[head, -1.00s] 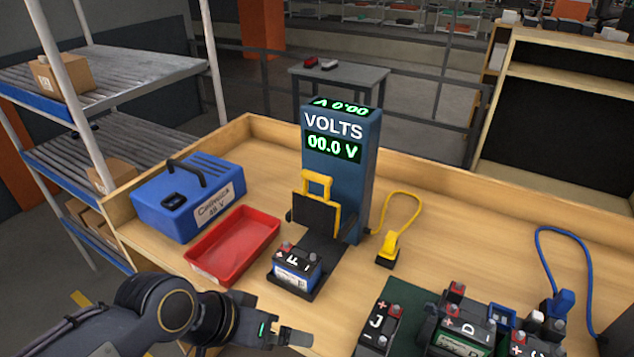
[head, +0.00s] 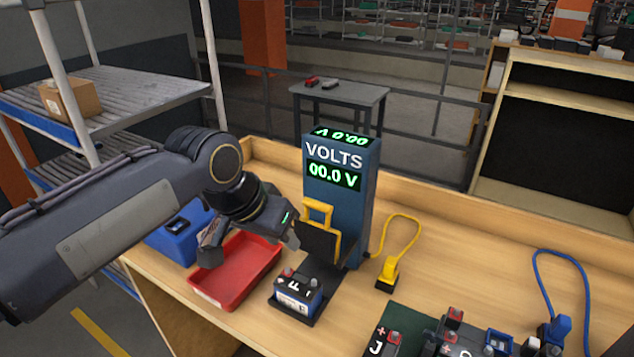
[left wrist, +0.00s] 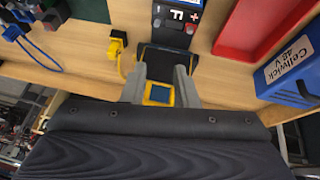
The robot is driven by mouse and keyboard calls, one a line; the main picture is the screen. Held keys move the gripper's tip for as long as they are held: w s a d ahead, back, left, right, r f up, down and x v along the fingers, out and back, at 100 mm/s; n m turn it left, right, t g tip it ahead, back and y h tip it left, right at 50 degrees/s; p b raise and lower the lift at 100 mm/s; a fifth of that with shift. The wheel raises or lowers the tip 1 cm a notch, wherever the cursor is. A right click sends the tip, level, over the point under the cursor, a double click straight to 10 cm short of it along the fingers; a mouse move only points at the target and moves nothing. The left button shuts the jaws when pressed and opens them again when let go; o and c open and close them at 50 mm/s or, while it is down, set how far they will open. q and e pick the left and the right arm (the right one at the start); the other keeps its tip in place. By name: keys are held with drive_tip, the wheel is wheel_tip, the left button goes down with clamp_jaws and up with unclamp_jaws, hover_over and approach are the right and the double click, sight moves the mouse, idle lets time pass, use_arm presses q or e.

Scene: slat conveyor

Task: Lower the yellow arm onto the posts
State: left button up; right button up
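The yellow arm (head: 319,212) is raised on the blue voltage tester (head: 357,200), with its loop handle at the top and a dark plate (head: 317,242) below. Battery F (head: 298,290) stands in front on the tester's base, its posts uncovered by the arm. My left gripper (head: 294,234) is close to the left side of the handle, its fingertips partly hidden. In the left wrist view, my left gripper's fingers (left wrist: 161,80) are apart, with the yellow handle (left wrist: 148,101) showing between them. Contact is unclear. My right gripper is not in view.
A red tray (head: 228,292) and a blue Cellwick box (head: 172,243) are at the left, partly behind my arm. A yellow cable plug (head: 388,275) stands right of the tester. Several batteries and a blue cable (head: 588,290) are at the right.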

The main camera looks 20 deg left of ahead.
use_arm(q)
drive_tip(key=shift+m+y, duration=0.3)
drive_tip(key=shift+y, duration=0.4)
drive_tip(key=w+r, duration=0.3)
drive_tip(key=w+r+p, duration=0.1)
drive_tip(key=w+r, duration=0.5)
drive_tip(key=w, duration=0.1)
drive_tip(key=shift+w+a+p, duration=0.1)
drive_tip(key=shift+p, duration=0.2)
clamp_jaws()
drive_tip(key=p+x, duration=0.1)
drive_tip(key=x, duration=0.9)
